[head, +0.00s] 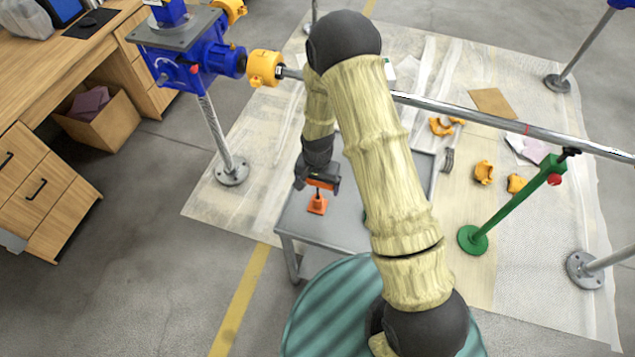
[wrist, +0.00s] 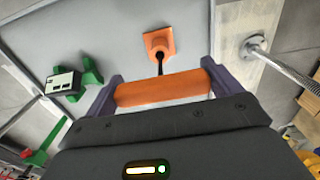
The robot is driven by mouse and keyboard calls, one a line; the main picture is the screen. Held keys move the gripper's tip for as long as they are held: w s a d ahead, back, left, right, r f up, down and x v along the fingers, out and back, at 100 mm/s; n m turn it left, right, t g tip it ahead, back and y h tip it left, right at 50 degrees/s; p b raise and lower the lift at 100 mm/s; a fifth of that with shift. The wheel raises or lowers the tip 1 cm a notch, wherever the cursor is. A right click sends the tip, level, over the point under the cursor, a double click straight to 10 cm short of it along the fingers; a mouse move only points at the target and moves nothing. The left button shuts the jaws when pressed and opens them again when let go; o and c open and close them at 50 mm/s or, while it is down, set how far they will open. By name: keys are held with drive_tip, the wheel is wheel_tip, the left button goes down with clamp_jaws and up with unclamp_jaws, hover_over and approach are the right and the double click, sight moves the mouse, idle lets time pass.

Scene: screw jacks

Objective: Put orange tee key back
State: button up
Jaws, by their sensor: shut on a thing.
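The orange tee key (head: 326,181) has a thick orange crossbar and a thin dark stem. My gripper (head: 318,178) is shut on its crossbar, low over the grey table. In the wrist view the crossbar (wrist: 160,90) lies level between the two fingers of my gripper (wrist: 162,88). The stem points down at an orange holder (head: 317,206) near the table's left front edge.
The grey table (head: 300,222) is mostly clear around the holder. A green piece (wrist: 92,72) and a labelled block (wrist: 60,82) sit at left in the wrist view. A blue screw jack (head: 190,62) stands behind left, and a green stand (head: 515,205) at right.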

drive_tip(key=o, duration=1.1)
drive_tip(key=shift+r, duration=0.1)
wheel_tip(320, 180, up, 12)
drive_tip(key=b, duration=0.1)
drive_tip(key=shift+b, duration=0.35)
drive_tip(key=s+d+r+n+t, duration=0.2)
drive_tip(key=s+d+r+n, duration=0.2)
drive_tip(key=s+d+r, duration=0.7)
drive_tip(key=s+d, duration=0.1)
drive_tip(key=d, duration=0.1)
drive_tip(key=shift+s+d+r+t, duration=0.2)
drive_tip(key=shift+d+t, duration=0.1)
